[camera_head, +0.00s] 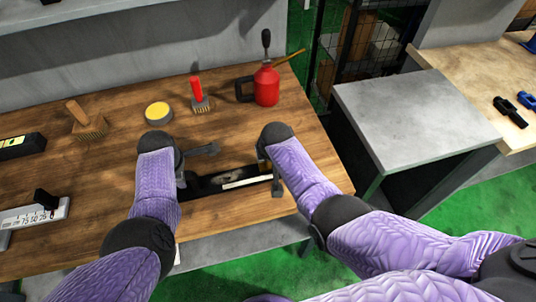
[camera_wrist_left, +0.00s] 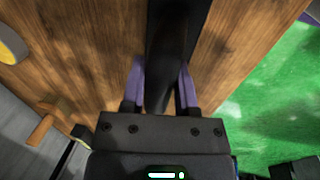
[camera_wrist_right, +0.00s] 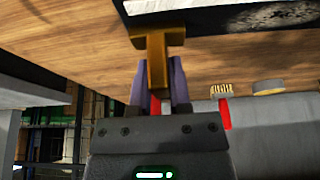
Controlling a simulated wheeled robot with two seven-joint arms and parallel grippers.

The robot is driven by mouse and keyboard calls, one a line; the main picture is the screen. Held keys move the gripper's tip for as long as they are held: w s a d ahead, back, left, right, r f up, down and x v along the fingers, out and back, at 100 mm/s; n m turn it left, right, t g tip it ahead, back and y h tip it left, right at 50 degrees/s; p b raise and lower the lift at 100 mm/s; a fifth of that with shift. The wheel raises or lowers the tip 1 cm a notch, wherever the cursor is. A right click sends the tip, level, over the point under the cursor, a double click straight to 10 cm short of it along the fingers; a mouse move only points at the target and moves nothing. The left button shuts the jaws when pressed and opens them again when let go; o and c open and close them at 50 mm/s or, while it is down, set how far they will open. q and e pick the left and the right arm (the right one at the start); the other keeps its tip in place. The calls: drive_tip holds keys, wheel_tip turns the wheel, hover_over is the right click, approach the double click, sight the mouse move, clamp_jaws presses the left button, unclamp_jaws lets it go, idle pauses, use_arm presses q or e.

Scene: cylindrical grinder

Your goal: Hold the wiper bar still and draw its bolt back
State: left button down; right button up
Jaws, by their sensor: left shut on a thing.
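The wiper bar (camera_head: 207,184) is a long dark bar with a pale strip, lying near the wooden bench's front edge in the head view. It also shows in the left wrist view (camera_wrist_left: 178,35), running between the fingers. My left gripper (camera_wrist_left: 163,85) is shut on it near its left end. The bolt (camera_wrist_right: 157,62) is a brass T-shaped piece at the bar's right end in the right wrist view. My right gripper (camera_wrist_right: 158,85) has one finger on each side of the bolt's stem. I cannot tell whether the fingers press on it. My arms partly hide both ends in the head view.
A red oil can (camera_head: 267,88), a red-handled brush (camera_head: 199,95), a yellow-topped tin (camera_head: 158,113) and a wooden brush (camera_head: 87,122) stand farther back on the bench. A grey-topped table (camera_head: 415,115) stands to the right, beyond a gap over green floor.

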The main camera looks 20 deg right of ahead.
clamp_jaws()
idle(0.6)
idle(0.4)
use_arm(q)
drive_tip(key=shift+d, duration=0.1)
use_arm(e)
drive_tip(key=shift+a, duration=2.75)
drive_tip(key=o, duration=0.6)
unclamp_jaws()
